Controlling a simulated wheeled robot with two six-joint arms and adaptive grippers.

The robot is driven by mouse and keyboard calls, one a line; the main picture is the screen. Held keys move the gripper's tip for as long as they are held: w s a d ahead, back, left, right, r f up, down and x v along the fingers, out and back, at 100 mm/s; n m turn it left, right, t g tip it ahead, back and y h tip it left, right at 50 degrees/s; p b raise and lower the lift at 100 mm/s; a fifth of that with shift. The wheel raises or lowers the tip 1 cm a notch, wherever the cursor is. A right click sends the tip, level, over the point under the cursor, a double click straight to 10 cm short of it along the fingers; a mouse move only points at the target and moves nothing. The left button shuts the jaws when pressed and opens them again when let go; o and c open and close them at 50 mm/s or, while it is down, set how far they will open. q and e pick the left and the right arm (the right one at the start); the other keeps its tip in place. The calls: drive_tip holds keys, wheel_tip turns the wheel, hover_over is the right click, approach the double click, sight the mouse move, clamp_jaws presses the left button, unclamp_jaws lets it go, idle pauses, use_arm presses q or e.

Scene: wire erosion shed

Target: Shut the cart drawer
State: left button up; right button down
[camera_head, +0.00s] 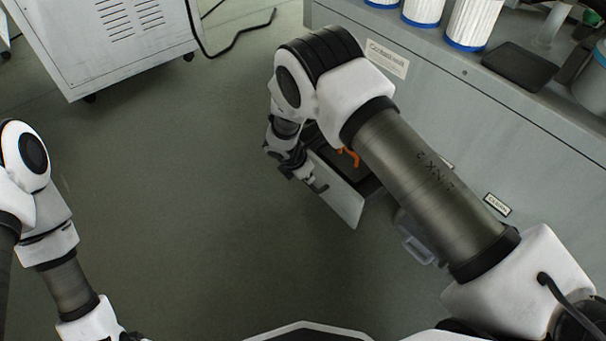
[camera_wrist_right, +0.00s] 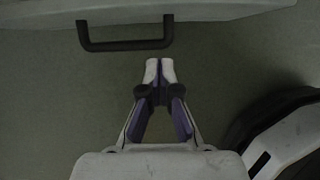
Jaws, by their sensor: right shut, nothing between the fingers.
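The cart drawer stands open from the grey cart (camera_head: 480,130); its pale front panel (camera_head: 338,200) shows in the head view, partly behind my right arm. An orange item (camera_head: 349,156) lies inside on the dark drawer floor. The drawer's black bar handle (camera_wrist_right: 125,46) and the panel's edge (camera_wrist_right: 220,10) also show at the top of the right wrist view. My right gripper (camera_wrist_right: 160,63) is shut and empty, just outside the drawer front, with its tips a little apart from the handle. In the head view it is small beside the panel (camera_head: 308,178). My left gripper is out of frame.
Several white cylinders with blue rims (camera_head: 424,10) and a dark flat block (camera_head: 520,66) stand on the cart top. A clear bin (camera_head: 414,240) is low by the cart's side. A vented white cabinet (camera_head: 110,40) stands back left. The floor between is clear.

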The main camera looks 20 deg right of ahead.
sight(325, 179)
drive_tip(key=d+f+b, duration=0.1)
drive_tip(key=w+d+f, duration=0.1)
drive_tip(key=d, duration=0.1)
drive_tip(key=shift+w+d+f+b, duration=0.15)
drive_tip(key=shift+d+f+b, duration=0.1)
drive_tip(key=shift+f+b, duration=0.15)
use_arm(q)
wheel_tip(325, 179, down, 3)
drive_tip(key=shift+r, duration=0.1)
use_arm(e)
drive_tip(key=shift+w+d+r, duration=0.2)
drive_tip(key=shift+d+r, duration=0.1)
drive_tip(key=shift+d, duration=0.3)
drive_tip(key=shift+d, duration=0.1)
